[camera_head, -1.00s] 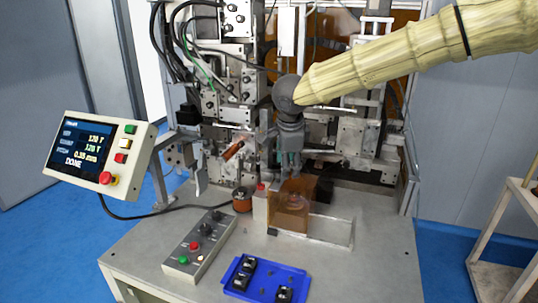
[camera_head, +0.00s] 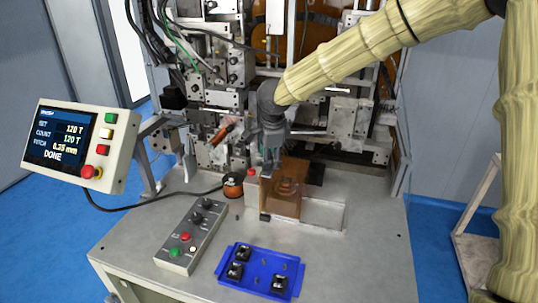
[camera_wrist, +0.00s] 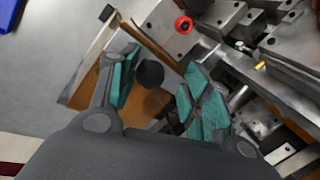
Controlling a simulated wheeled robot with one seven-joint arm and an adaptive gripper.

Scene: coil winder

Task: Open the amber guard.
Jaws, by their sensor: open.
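The amber guard (camera_head: 291,189) is a see-through brown box on the machine table, with a coil showing faintly inside. It looks closed over the coil. My gripper (camera_head: 272,165) points down just above the guard's upper left edge. In the wrist view the guard (camera_wrist: 150,105) lies below and between the teal finger pads. My gripper (camera_wrist: 158,92) is open, with a dark round knob (camera_wrist: 150,73) between the fingers. I cannot tell whether a finger touches the knob or the guard.
The winding machine (camera_head: 225,100) stands close behind my gripper. A red button (camera_wrist: 184,25) is beside the guard. A copper spool (camera_head: 233,186), a switch box (camera_head: 190,236) and a blue tray (camera_head: 258,272) with black parts stand on the table. The control screen (camera_head: 66,138) reads DONE.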

